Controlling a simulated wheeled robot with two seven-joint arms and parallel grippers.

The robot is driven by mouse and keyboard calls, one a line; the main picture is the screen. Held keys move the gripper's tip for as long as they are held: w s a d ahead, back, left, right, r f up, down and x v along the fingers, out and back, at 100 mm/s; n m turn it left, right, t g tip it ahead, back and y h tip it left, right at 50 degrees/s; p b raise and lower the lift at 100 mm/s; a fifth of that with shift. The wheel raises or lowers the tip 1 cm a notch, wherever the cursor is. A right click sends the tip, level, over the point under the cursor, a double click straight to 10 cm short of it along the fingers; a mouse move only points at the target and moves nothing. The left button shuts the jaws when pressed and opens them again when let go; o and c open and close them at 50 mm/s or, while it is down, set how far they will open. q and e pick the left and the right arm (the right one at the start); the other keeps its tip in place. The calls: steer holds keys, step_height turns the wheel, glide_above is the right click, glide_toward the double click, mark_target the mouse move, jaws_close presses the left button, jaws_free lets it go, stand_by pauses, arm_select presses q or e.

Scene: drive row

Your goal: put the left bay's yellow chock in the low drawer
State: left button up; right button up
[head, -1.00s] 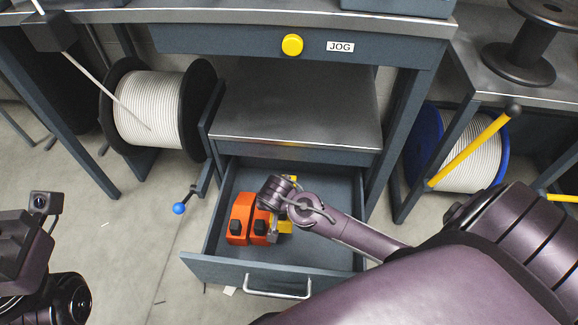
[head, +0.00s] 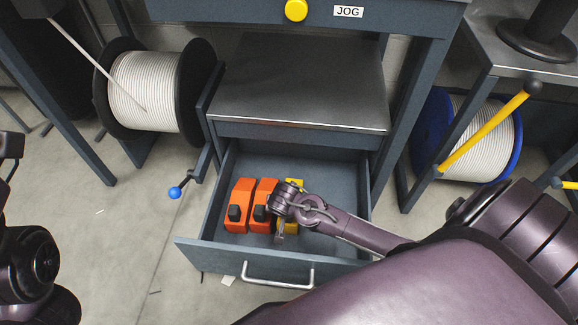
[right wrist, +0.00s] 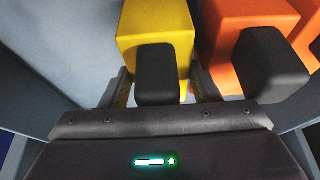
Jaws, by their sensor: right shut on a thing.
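The low drawer (head: 205,257) is pulled open under the bench in the head view. The yellow chock (right wrist: 140,22) is inside it, beside two orange chocks; in the head view (head: 291,232) my gripper partly covers it. My right gripper (right wrist: 163,88) is shut on the black knob of the yellow chock, with a finger on each side. I cannot tell whether the chock touches the drawer floor. Only parts of my left arm show at the left edge of the head view; its fingers are out of frame.
Two orange chocks (head: 239,204) (head: 262,206) stand left of the yellow one. The drawer's right and back floor is clear. A shelf (head: 300,85) lies above the drawer. A blue-knobbed crank (head: 175,192), a black-flanged reel (head: 150,90) and a yellow lever (head: 485,130) stand around.

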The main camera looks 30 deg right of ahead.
steer(key=shift+r, duration=0.1)
steer(key=o, duration=1)
